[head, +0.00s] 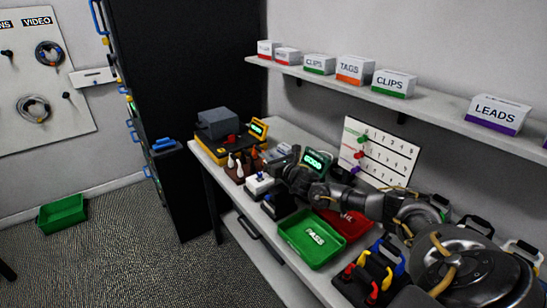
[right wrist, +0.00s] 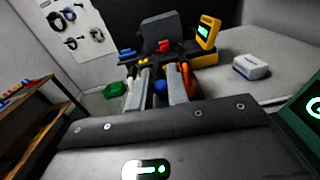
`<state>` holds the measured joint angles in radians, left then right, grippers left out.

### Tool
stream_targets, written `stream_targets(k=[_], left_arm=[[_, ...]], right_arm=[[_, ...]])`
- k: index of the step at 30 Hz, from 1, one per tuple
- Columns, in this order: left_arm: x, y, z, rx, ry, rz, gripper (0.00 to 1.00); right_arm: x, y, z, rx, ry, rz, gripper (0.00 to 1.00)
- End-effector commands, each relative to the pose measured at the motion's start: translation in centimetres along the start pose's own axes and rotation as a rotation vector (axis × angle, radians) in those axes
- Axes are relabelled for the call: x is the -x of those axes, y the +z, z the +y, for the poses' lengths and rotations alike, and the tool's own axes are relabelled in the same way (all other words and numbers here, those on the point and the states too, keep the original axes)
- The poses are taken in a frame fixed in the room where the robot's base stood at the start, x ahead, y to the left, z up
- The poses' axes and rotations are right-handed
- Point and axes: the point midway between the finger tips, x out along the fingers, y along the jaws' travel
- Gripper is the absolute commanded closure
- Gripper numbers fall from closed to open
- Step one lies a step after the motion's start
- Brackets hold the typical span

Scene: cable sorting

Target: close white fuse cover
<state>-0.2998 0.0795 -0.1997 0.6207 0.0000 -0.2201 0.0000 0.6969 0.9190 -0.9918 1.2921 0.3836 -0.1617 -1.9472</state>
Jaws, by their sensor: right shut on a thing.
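A small white fuse box (head: 258,186) with a blue top part sits on the bench near its front edge. A dark box with a blue part (head: 270,207) stands just in front of it. My right gripper (head: 277,178) reaches in from the right, low over the white box. In the right wrist view its two fingers (right wrist: 160,86) stand slightly apart, shut on a blue piece (right wrist: 159,88) that looks like the white box's blue part. The fingers hide most of the box there, so I cannot tell the cover's angle. My left gripper is out of view.
A green PASS tray (head: 312,262) and a red tray (head: 352,222) lie right of the boxes. A rack of white- and orange-handled tools (head: 238,170) stands to the left. A yellow meter (head: 258,128) stands behind. A white-and-blue box (right wrist: 251,67) lies on clear bench.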

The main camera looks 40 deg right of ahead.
Motion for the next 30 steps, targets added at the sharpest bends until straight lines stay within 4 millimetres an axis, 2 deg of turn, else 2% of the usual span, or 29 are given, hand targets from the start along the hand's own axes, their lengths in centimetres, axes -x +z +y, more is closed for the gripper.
stream_targets(k=[6, 18, 30], left_arm=[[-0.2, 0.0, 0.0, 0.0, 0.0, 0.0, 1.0], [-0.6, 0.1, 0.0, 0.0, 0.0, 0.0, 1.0], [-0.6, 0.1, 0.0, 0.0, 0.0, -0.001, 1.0]], right_arm=[[0.0, 0.2, 1.4, 0.163, 0.0, -0.002, 1.0], [-0.1, 0.0, 3.3, 0.154, 0.004, -0.001, 1.0], [0.0, -0.1, 3.5, 0.154, 0.003, 0.003, 1.0]])
